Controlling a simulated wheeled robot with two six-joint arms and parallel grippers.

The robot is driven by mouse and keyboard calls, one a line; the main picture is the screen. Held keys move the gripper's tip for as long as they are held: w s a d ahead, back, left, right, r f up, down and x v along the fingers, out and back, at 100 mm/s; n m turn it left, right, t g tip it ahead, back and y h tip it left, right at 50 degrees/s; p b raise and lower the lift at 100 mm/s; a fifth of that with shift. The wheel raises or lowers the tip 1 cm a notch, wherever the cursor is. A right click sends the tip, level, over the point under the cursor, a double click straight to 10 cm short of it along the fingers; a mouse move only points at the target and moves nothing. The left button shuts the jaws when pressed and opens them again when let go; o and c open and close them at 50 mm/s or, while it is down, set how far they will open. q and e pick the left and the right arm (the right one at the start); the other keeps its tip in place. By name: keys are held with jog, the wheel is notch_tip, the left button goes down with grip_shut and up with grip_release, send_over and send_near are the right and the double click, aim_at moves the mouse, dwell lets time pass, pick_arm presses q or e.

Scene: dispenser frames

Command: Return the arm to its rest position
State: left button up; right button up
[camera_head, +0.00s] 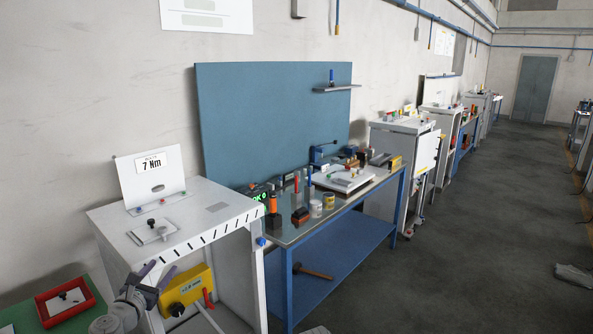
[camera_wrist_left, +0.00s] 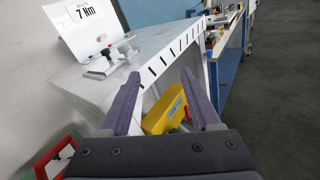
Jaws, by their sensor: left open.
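My left gripper (camera_head: 156,283) comes in from the lower left in the head view, in front of the white cabinet (camera_head: 225,205). Its two purple-grey fingers stand apart with nothing between them in the left wrist view (camera_wrist_left: 166,105). Behind the fingers, a yellow box (camera_head: 187,290) with a red handle sits in the cabinet's open front; it also shows in the left wrist view (camera_wrist_left: 163,108). The fingers look apart from it, but the exact gap is hard to judge. My right gripper is in neither view.
A red tray (camera_head: 45,313) lies on a green surface at the lower left. A small metal fixture (camera_head: 152,231) and a "7 Nm" sign (camera_head: 153,162) stand on the cabinet. A blue workbench (camera_head: 330,252) with several tools stands to the right. The grey floor (camera_head: 470,230) is mostly clear.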

pick_arm(q)
jog(key=s+d+f+m+g+h, duration=0.2)
jog(key=d+f+m+g, duration=0.15)
jog(key=d+m, duration=0.35)
jog(key=s+d+f+m+g+h, duration=0.15)
jog(key=d+f+m, duration=0.3)
jog(key=d, duration=0.55)
jog(key=s+d+f+m+g+h, duration=0.2)
jog(key=d+f+m+g, duration=0.15)
jog(key=d+m, duration=0.4)
jog(key=s+d+f+m+g+y, duration=0.3)
jog(key=s+f+m+g+y, duration=0.1)
jog(key=s+m, duration=0.4)
jog(key=s+d+f+m+g+y, duration=0.3)
jog(key=s+f+m+g+y, duration=0.1)
jog(key=s+m, duration=0.5)
jog(key=shift+s+f+g, duration=0.4)
jog(key=shift+f+g, duration=0.05)
jog(key=shift+g, duration=0.1)
